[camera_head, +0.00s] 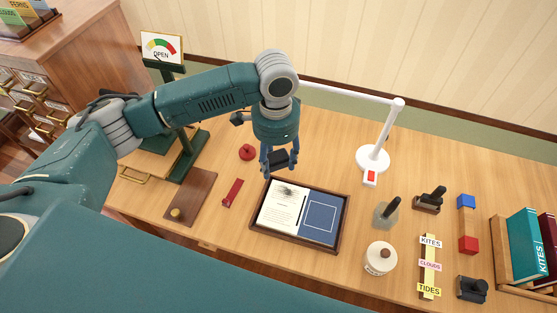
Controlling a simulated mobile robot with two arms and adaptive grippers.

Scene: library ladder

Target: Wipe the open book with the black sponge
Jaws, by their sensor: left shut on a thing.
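The open book (282,217) lies in a dark-framed tray in the middle of the table. Its left page is white with text and a dark smudge near the top. Its right page (318,222) is blue with a white outlined rectangle. My left gripper (279,165) points down at the book's far edge, near the smudge. It is shut on the black sponge (279,158), a dark block between its fingers. I cannot tell whether the sponge touches the page. My right gripper is not in view.
A white lamp (374,159) stands behind the book to the right. A round white jar (380,257), a stamp (386,213) and a label strip (430,262) lie to the right. A red strip (233,193) and a brown board (191,198) lie to the left.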

